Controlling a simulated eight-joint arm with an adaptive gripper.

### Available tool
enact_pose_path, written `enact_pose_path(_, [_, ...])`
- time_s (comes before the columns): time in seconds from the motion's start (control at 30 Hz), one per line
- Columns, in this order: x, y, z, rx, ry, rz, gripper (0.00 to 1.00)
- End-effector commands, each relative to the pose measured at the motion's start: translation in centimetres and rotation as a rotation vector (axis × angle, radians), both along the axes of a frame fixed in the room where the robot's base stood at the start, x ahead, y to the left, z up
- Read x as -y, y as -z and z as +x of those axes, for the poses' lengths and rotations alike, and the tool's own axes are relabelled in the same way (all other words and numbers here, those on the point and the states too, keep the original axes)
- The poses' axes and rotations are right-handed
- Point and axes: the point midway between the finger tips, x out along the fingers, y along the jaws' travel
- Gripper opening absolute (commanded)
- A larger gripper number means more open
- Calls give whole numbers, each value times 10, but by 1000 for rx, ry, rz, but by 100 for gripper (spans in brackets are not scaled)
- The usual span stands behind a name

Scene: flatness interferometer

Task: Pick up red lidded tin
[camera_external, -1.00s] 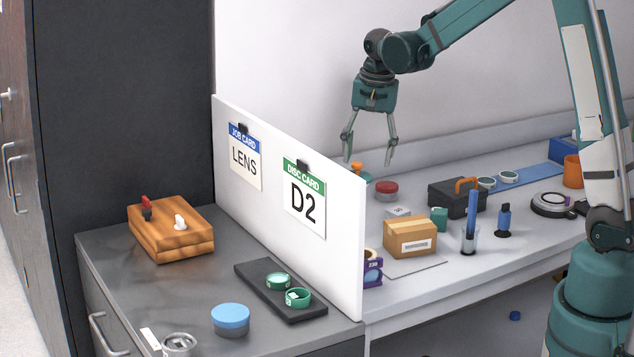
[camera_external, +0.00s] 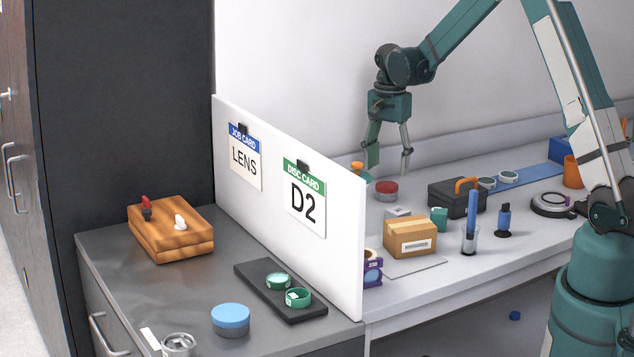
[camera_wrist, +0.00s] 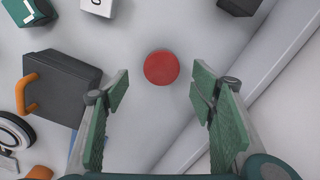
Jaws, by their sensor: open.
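The red lidded tin (camera_external: 386,190) stands on the light worktop behind the white partition, with a red lid over a grey body. In the wrist view only its round red lid (camera_wrist: 161,68) shows, just beyond the fingertips and between their lines. My gripper (camera_external: 387,172) is open and points down, with its fingers above the tin. In the wrist view my gripper (camera_wrist: 160,88) has its two green-padded fingers wide apart, one on each side of the tin, and nothing is between them.
A dark toolbox (camera_external: 457,197) with an orange handle stands right of the tin. A small white box (camera_external: 398,212) and a cardboard box (camera_external: 410,237) are in front. The partition (camera_external: 345,240) stands left, and the wall is behind. An orange-topped item (camera_external: 357,168) is close by.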

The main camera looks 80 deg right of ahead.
Motion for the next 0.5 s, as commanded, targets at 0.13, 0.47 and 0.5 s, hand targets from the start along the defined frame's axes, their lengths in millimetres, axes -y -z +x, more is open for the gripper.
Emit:
enact_pose_path(0.13, [0,0,0,0,-1,0,56])
enact_pose_path(0.47, [0,16,1,0,-2,0,56])
enact_pose_path(0.5, [0,19,1,0,-2,0,56])
